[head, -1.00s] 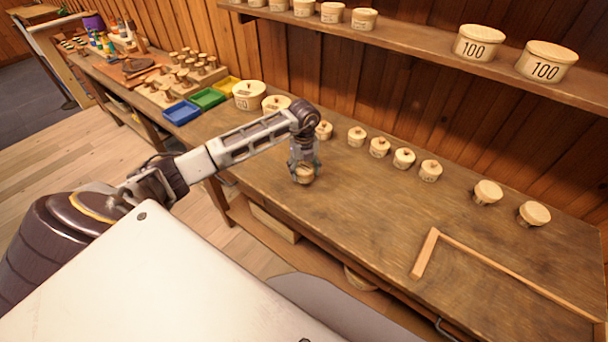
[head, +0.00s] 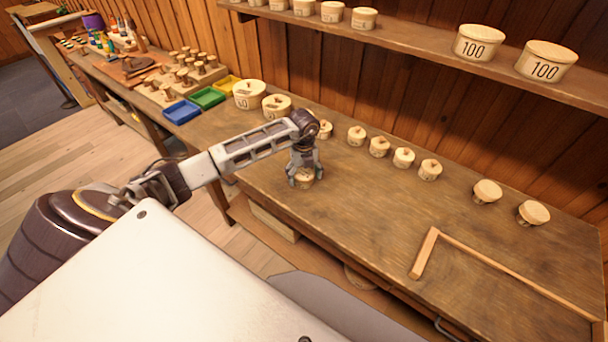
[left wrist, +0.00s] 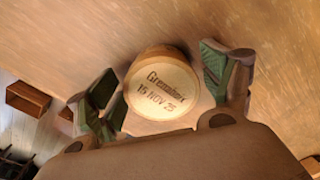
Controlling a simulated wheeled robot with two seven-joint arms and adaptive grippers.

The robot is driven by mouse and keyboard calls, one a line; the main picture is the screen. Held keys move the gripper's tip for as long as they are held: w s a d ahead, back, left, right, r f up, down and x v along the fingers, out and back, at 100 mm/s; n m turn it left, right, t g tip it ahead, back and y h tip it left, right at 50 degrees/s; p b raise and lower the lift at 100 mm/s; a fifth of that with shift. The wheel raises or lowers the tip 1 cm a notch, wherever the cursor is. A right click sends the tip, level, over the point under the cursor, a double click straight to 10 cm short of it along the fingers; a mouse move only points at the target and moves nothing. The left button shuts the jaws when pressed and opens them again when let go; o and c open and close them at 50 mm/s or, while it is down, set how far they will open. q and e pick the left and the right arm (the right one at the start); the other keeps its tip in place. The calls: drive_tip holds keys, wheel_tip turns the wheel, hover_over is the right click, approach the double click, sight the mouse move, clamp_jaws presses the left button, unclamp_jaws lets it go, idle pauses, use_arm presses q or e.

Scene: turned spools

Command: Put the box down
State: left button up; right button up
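The box (head: 304,184) is a small round pale wooden one, standing on the workbench (head: 350,215) near its front edge. My right gripper is not in view.
A row of similar small boxes (head: 379,147) stands along the back of the bench. An L-shaped wooden strip (head: 427,250) lies to the right. Coloured trays (head: 207,97) and larger boxes (head: 249,95) stand at the left. The bench middle is clear.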

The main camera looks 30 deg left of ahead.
sight(304, 172)
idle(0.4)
use_arm(q)
drive_tip(key=shift+r, duration=0.2)
wheel_tip(304, 172, up, 11)
drive_tip(key=shift+f+b, duration=0.2)
drive_tip(key=shift+b, duration=0.6)
drive_tip(key=shift+r, duration=0.65)
